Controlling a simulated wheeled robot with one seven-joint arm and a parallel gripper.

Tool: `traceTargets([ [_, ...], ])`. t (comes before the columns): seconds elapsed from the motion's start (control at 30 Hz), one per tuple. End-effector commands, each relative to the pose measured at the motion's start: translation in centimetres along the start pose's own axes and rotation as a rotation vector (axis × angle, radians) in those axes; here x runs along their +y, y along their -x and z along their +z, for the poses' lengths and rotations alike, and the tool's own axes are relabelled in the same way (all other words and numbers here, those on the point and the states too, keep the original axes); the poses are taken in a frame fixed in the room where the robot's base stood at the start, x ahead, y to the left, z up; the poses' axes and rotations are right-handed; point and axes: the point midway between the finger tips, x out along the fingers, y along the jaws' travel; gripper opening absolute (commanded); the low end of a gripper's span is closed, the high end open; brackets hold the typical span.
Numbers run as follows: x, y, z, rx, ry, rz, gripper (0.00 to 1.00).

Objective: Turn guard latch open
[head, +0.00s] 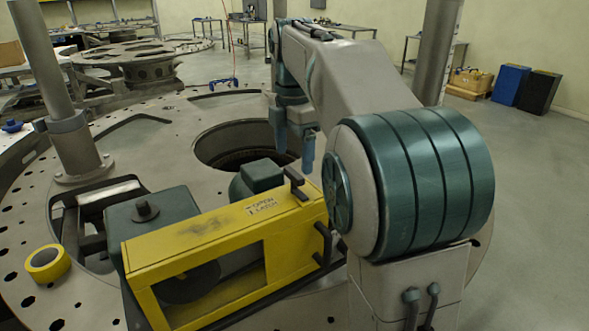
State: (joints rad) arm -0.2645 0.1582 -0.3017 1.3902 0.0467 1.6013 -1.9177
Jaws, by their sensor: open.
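The yellow guard (205,240) is a box-shaped frame over green machinery, with a label reading "OPEN LATCH" and an arrow on its top. A dark latch handle (296,186) stands up at the right end of the guard's top, by the label. My gripper (294,152) points down above and behind the latch, with its two blue-grey fingers apart and nothing seen between them. It appears apart from the latch. My own arm hides part of the guard's right end.
The round plate (150,155) has a large dark opening (245,142) behind the guard. A thick post (62,110) rises at left. A yellow tape roll (47,262) lies on the plate at left. A dark bar handle (323,243) is on the guard's right end.

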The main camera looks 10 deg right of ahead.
Motion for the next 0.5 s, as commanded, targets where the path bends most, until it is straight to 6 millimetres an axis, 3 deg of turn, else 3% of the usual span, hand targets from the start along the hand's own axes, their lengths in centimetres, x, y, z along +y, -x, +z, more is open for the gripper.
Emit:
traceTargets([
  [0.2, 0.0, -2.9, 0.0, 0.000, 0.001, 0.000, 0.78],
  [0.5, 0.0, -3.8, 0.0, -0.001, 0.000, 0.002, 0.78],
])
